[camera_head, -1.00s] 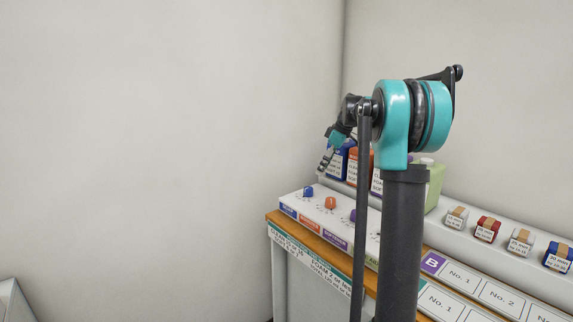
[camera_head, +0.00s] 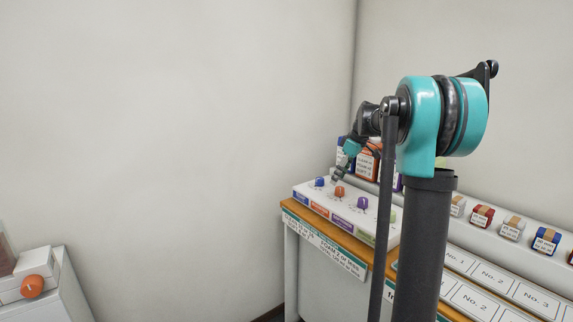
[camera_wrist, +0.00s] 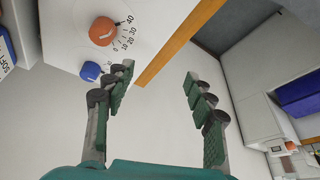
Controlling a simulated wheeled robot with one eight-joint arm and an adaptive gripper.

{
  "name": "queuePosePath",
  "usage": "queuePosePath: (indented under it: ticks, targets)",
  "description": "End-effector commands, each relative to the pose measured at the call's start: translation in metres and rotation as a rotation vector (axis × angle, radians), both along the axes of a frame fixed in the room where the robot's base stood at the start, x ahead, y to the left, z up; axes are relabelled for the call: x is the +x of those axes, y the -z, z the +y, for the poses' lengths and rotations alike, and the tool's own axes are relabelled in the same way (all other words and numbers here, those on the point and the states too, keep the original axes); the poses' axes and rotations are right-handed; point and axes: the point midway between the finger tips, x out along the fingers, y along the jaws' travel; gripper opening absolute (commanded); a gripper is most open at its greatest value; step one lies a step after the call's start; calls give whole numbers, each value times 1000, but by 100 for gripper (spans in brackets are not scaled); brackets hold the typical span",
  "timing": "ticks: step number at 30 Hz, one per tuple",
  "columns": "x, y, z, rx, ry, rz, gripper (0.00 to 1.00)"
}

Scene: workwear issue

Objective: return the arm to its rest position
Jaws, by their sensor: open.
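My gripper (camera_wrist: 158,80) shows in the wrist view with its two fingers spread apart and nothing between them. In the head view my gripper (camera_head: 340,177) is small, at the end of my folded arm, near the left end of the white dial panel (camera_head: 325,197). My upper arm covers part of the bench in that view. In the wrist view an orange knob (camera_wrist: 102,31) and a blue knob (camera_wrist: 90,71) lie beyond the left finger. I cannot tell the exact gap between the fingers and the panel.
The wooden-edged bench (camera_head: 349,243) stands at the right, with labelled boxes (camera_head: 368,160) behind the panel and small boxes (camera_head: 482,216) on a ledge. A white unit with an orange knob (camera_head: 32,287) stands at lower left. Open floor and bare wall lie between.

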Motion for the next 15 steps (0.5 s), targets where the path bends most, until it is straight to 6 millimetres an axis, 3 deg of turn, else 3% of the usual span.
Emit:
queuePosePath:
  ticks: [5, 11, 15]
  targets:
    - [-28, 16, 4, -13, 87, 14, 55]
    - [-76, 45, 9, -28, 235, 30, 55]
    - [-133, 80, 12, -41, 393, 38, 55]
